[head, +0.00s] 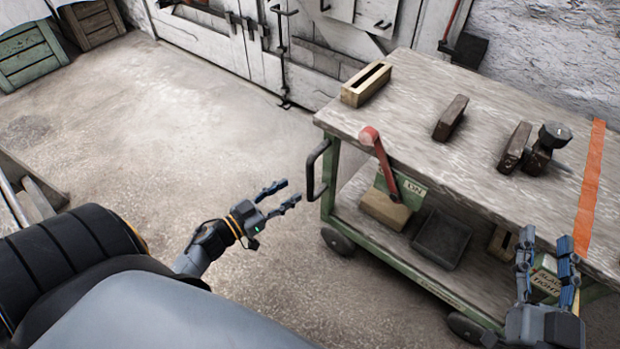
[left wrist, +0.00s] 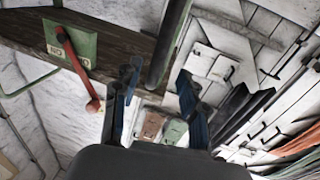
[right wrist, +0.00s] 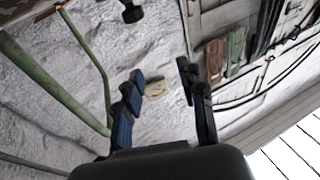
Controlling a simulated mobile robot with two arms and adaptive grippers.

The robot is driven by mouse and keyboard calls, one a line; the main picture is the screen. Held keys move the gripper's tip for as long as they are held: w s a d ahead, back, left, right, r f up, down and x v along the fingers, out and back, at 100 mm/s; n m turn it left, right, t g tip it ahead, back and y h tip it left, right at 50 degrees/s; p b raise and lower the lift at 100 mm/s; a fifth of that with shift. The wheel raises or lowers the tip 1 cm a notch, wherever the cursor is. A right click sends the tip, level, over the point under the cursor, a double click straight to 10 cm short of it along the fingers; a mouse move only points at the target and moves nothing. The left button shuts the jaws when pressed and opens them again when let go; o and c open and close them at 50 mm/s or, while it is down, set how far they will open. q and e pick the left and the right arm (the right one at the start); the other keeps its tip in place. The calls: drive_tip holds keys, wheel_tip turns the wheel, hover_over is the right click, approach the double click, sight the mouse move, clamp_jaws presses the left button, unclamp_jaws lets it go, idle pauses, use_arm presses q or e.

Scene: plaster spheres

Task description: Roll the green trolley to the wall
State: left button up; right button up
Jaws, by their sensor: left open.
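The green trolley (head: 455,175) stands at the right in the head view, with a worn wooden top, a green frame and dark wheels. Its dark handle (head: 313,170) is on its left end. My left gripper (head: 290,192) is open, fingers pointing at the handle, just short of it. In the left wrist view a dark bar (left wrist: 167,45) shows between and beyond the open fingers. My right gripper (head: 546,240) is open and empty by the trolley's near side at the right. A rough whitish wall (head: 560,45) rises behind the trolley.
On the top lie a slotted wooden block (head: 366,84), dark blocks (head: 451,118) and an orange strip (head: 591,185). A red lever (head: 378,158) is at its left edge. The lower shelf holds a black tray (head: 441,238). The floor (head: 150,130) left of the trolley is clear.

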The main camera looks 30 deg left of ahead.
sight(307, 179)
use_arm(q)
drive_tip(key=b+x, duration=0.1)
drive_tip(key=x, duration=0.6)
drive_tip(key=shift+w+f, duration=0.15)
drive_tip(key=shift+w, duration=0.05)
drive_tip(key=shift+w+d+b, duration=0.1)
drive_tip(key=shift+w+b, duration=0.2)
drive_tip(key=shift+w, duration=0.15)
use_arm(e)
drive_tip(key=s+r+t+y, duration=0.1)
drive_tip(key=s+r+t, duration=0.2)
drive_tip(key=r+t, duration=0.2)
drive_tip(key=shift+a+r+y, duration=0.15)
drive_tip(key=shift+r+y, duration=0.25)
drive_tip(key=shift+r, duration=0.8)
use_arm(q)
clamp_jaws()
